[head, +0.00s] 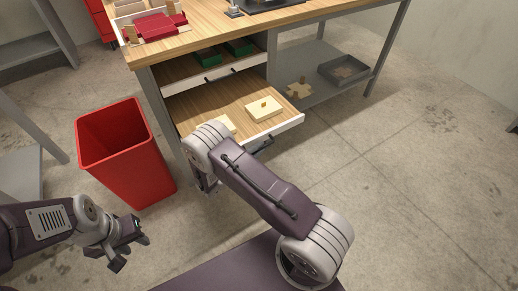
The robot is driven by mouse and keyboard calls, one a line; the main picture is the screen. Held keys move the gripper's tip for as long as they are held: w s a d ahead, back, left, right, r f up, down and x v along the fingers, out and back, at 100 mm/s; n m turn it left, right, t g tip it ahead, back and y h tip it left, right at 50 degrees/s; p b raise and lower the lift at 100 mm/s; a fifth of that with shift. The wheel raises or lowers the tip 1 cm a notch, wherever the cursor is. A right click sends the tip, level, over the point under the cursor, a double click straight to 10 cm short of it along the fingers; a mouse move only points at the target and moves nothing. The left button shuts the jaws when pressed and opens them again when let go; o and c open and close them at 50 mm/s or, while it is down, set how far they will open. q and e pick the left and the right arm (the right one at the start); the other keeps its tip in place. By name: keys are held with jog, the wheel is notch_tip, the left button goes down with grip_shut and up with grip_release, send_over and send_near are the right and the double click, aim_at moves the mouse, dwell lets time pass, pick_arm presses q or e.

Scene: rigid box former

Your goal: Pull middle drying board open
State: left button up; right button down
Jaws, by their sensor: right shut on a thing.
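The middle drying board (235,104) is a wooden-surfaced drawer with a white front, standing well out from under the workbench. A pale box (264,109) lies on it, and a second pale piece (228,125) shows partly behind my arm. Its dark handle (269,139) is on the front face, partly hidden. My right arm reaches across the front of the board; my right gripper (258,149) is mostly hidden behind the arm, at the handle and shut on it. My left gripper (131,249) is open and empty, low at the left, away from the board.
A red bin (122,152) stands left of the bench. An upper board (190,71) holding green boxes sits above the middle one. The benchtop (222,30) carries a red-and-white item. A grey lower shelf (315,75) holds a tray. Floor to the right is clear.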

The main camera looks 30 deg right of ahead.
jog(key=c, duration=1.8)
grip_release()
jog(key=shift+o, duration=0.2)
jog(key=p+v, duration=0.2)
jog(key=v, duration=0.7)
